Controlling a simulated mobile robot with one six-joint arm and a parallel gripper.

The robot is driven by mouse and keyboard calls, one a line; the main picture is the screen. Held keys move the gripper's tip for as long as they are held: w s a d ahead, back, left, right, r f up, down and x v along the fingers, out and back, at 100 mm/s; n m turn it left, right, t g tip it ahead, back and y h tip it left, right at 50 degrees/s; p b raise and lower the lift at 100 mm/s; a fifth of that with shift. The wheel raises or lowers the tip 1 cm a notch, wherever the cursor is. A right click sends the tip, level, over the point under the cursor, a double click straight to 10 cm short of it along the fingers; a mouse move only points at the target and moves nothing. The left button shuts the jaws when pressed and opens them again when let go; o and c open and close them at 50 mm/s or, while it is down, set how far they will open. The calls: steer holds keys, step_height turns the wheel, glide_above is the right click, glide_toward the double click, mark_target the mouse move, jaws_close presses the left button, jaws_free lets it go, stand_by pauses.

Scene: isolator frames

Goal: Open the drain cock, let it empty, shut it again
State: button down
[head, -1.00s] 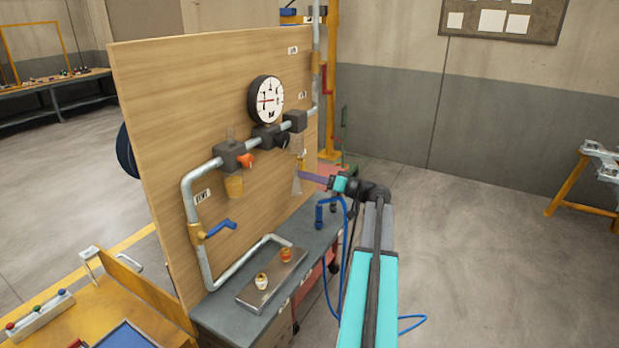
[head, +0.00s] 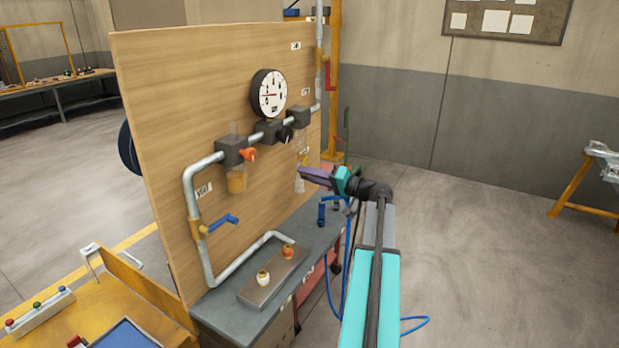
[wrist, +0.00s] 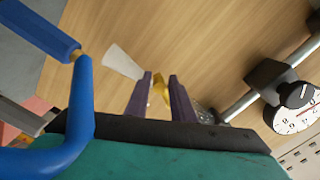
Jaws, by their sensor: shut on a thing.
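My gripper (head: 301,171) reaches in from the right, close to the board. In the wrist view its two purple fingers (wrist: 163,90) are shut on a small yellow, brass-like piece (wrist: 158,92), seemingly the drain cock. The fingers hide most of it, so its angle is unclear. A pale, cone-shaped patch (head: 299,184) hangs just below the fingertips and shows beside them in the wrist view (wrist: 120,61). It looks like a spray, but I cannot be sure. A bowl with amber contents (head: 236,181) hangs further left on the pipe line.
The wooden board (head: 150,90) carries pipes, a round gauge (head: 269,93), an orange-red knob (head: 248,154) and a blue lever (head: 224,220). A bench (head: 232,318) with a metal plate lies below. A blue hose (wrist: 82,105) passes close to my gripper. Open floor lies right.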

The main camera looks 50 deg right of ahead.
steer(key=m, duration=0.2)
steer(key=shift+s+a+r+m, duration=0.2)
steer(key=shift+a+r+m, duration=0.1)
steer(key=shift+r+m, duration=0.1)
steer(key=shift+s+a+r+m+p, duration=0.1)
steer(key=shift+a+r+m+p, duration=0.4)
steer(key=shift+m, duration=1.15)
steer(key=shift+s+a+r+m+p, duration=0.1)
steer(key=shift+r+m+p, duration=0.55)
steer(key=shift+m+p, duration=0.85)
steer(key=shift+a+r+m+p, duration=0.3)
steer(key=shift+r+m+p, duration=0.3)
steer(key=shift+m, duration=1.25)
steer(key=shift+f, duration=0.1)
steer(key=c, duration=1.7)
jaws_free()
steer(key=shift+c, duration=0.2)
